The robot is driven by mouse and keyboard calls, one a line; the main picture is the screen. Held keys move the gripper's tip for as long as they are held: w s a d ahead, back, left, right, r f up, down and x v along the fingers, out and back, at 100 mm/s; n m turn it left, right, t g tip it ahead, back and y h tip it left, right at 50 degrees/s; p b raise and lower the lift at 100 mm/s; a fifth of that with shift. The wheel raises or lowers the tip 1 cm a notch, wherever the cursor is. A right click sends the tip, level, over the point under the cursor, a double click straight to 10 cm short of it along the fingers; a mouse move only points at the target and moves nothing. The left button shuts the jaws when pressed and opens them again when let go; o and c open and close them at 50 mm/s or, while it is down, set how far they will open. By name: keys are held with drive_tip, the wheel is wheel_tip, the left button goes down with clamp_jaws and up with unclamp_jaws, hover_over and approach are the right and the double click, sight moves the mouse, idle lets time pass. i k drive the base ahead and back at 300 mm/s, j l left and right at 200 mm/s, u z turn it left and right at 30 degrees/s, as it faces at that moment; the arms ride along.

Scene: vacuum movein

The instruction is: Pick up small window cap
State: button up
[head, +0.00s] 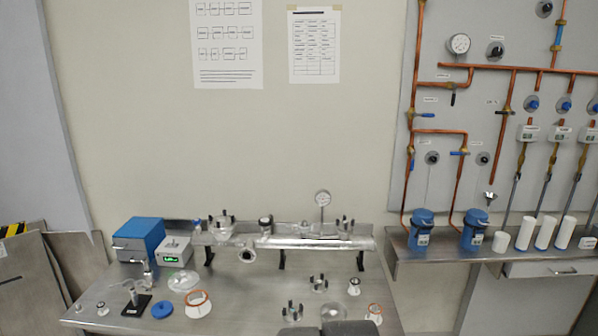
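Several small round fittings stand on the steel bench, and I cannot tell for sure which one is the small window cap. One small white piece with an orange-red ring (374,312) stands near the bench's front right. A larger piece of the same look, a white flared body with an orange-red ring (198,303), stands left of centre. Small pale pieces with dark tops stand at the right (354,287) and at the far left (102,309). Dark grey rounded blocks at the bottom edge appear to be part of my arm. No gripper fingers can be made out.
A metal tube assembly (310,242) with a gauge runs along the back of the bench (235,318). A blue box (138,240), a grey meter (175,250), a blue disc (162,310) and a clear dome (184,281) stand left. Dark-pronged clamps (292,311) stand near the front.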

sight(289, 319)
drive_tip(key=k+l, duration=0.2)
drive_tip(key=k, duration=0.2)
drive_tip(key=k+l, duration=0.2)
drive_tip(key=k, duration=0.2)
drive_tip(key=u, duration=0.05)
